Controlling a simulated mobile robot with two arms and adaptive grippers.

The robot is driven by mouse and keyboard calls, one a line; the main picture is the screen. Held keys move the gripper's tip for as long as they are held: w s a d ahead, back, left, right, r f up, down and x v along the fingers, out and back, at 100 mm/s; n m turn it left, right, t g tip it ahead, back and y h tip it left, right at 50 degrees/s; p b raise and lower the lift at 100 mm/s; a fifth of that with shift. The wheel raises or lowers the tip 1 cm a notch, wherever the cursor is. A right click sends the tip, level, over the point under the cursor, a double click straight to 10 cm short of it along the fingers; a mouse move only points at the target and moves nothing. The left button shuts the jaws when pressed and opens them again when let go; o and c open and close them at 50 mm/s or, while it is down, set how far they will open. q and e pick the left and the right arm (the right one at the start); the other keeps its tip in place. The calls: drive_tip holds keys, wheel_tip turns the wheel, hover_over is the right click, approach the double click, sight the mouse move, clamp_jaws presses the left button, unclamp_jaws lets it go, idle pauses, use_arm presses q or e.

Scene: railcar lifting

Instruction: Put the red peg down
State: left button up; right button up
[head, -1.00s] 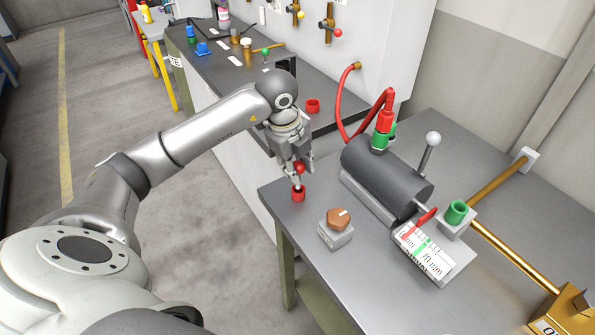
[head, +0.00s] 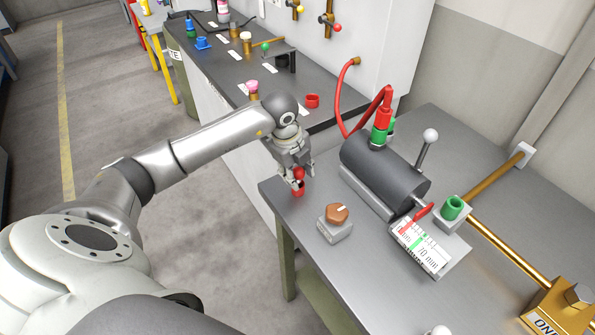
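The red peg (head: 299,173) shows its round red top between the fingers of my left gripper (head: 298,181), at the near left corner of the grey workbench. The fingers lie on both sides of the peg and look shut on it. A red cup-like holder (head: 298,190) is right below, close to the bench top. The fingers partly hide the peg's lower part, so I cannot tell whether it is inside the holder. My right gripper is not in view.
On the bench (head: 298,222) are a block with a brown knob (head: 337,213), a dark cylinder (head: 390,170), a green cup (head: 454,207) and a scale plate (head: 421,246). A red ring (head: 312,101) sits on the farther counter. The bench's left edge is close.

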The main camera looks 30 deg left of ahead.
use_arm(q)
drive_tip(key=shift+o, duration=0.6)
drive_tip(key=shift+r, duration=0.55)
drive_tip(key=b+v, duration=0.2)
drive_tip(key=v, duration=0.9)
drive_tip(key=shift+b, duration=0.4)
drive_tip(key=shift+s+r, duration=0.1)
drive_tip(key=shift+r, duration=0.05)
drive_tip(key=shift+c, duration=0.2)
